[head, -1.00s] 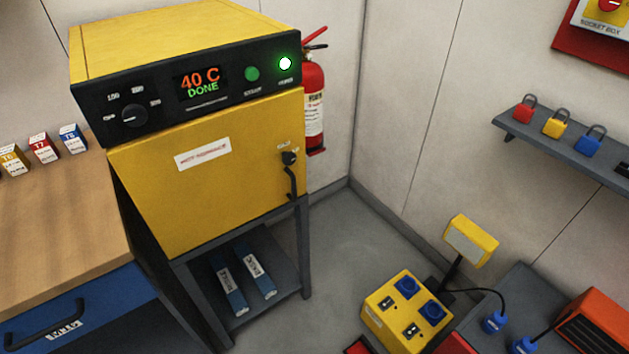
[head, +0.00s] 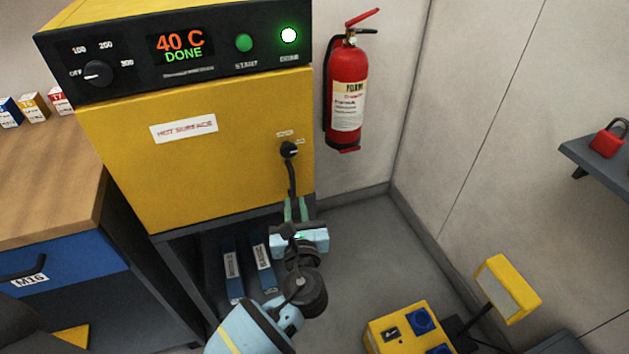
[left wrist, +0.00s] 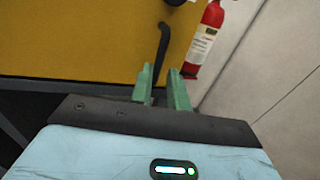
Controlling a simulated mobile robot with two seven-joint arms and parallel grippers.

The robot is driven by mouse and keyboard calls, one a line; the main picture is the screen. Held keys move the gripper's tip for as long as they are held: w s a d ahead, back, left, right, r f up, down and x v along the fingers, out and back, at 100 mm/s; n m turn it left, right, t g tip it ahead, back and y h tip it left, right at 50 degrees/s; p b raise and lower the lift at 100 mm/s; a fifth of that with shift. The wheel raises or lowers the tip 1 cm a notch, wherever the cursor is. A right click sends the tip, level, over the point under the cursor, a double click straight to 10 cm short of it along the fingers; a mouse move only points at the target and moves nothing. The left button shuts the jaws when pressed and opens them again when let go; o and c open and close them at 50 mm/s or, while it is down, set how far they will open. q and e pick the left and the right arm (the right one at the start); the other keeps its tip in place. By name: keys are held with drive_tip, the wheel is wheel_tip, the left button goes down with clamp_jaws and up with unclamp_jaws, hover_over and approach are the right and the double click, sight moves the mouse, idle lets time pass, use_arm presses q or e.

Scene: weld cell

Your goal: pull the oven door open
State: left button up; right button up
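The yellow oven door (head: 210,150) is shut, with a "HOT SURFACE" label on it. Its dark upright handle (head: 291,178) hangs below a black knob near the door's right edge. My left gripper (head: 296,205) is open just below the handle, its two green fingers pointing up toward it. In the left wrist view the fingers (left wrist: 162,75) stand apart with nothing held. The handle (left wrist: 163,45) shows beyond them there, its lower end close to the left fingertip; I cannot tell whether they touch. My right gripper is not in view.
The oven panel (head: 180,50) reads "40 C DONE". A red extinguisher (head: 347,100) hangs on the wall right of the oven. A wooden bench (head: 50,190) stands at left. A yellow socket box (head: 395,330) is at lower right, with clear floor (head: 365,240) behind it.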

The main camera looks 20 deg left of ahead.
sight(293, 183)
use_arm(q)
drive_tip(key=shift+r+x, duration=0.15)
drive_tip(key=shift+x, duration=1.85)
drive_tip(key=shift+r+x, duration=0.1)
drive_tip(key=shift+x, duration=1.9)
drive_tip(key=shift+c, duration=0.5)
clamp_jaws()
